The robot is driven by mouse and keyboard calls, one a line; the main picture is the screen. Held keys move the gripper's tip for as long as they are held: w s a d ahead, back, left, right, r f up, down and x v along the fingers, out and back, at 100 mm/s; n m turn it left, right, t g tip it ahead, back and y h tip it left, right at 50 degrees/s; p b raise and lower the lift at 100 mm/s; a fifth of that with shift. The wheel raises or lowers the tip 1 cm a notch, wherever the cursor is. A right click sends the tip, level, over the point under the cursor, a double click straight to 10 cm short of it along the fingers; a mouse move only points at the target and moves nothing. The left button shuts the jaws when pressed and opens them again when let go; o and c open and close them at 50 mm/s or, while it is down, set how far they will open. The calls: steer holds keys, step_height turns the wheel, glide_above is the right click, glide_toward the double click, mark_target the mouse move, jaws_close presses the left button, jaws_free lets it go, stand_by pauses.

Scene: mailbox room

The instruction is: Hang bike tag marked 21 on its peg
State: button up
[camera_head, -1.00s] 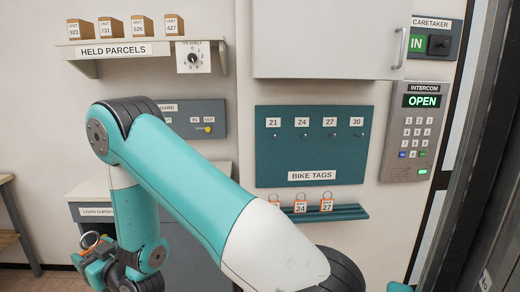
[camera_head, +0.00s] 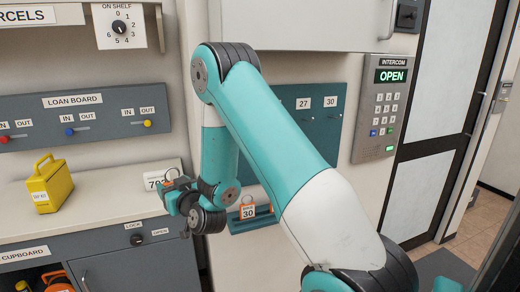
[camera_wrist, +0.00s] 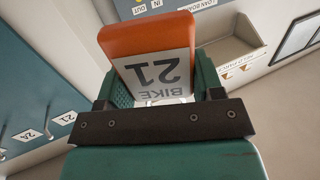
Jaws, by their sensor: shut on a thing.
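My gripper (camera_head: 180,190) is at the left of the blue-green peg board, above the counter's right end. In the wrist view it is shut on an orange bike tag (camera_wrist: 150,36) with a white label reading BIKE 21 upside down. The tag's ring shows small at the gripper in the head view. The peg board (camera_head: 318,135) shows labels 27 and 30 in the head view; my arm hides its left part. In the wrist view the board (camera_wrist: 40,85) is at the left, with the 21 label (camera_wrist: 68,117), the 24 label (camera_wrist: 26,135) and small pegs beside them.
Below the board, a ledge (camera_head: 240,226) holds a tag marked 30 (camera_head: 248,210); my arm covers the rest. A yellow box (camera_head: 50,185) stands on the counter (camera_head: 105,205) at left. The intercom (camera_head: 377,115) is right of the board, beside a door (camera_head: 440,130).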

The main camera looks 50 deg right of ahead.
steer(key=s+d+r+m+g+h+b, duration=0.1)
steer(key=s+d+r+m+h+b, duration=0.2)
steer(key=s+d, duration=0.5)
steer(key=s+d+r+m+g+h+b, duration=0.1)
steer(key=s+d+r+h, duration=0.3)
steer(key=d, duration=0.9)
steer(key=f+p+x, duration=0.2)
steer(key=p+x, duration=0.6)
steer(key=x, duration=0.2)
steer(key=shift+w+a+y, duration=0.3)
steer(key=shift+a+y, duration=0.05)
steer(key=shift+y, duration=0.05)
steer(key=o, duration=1)
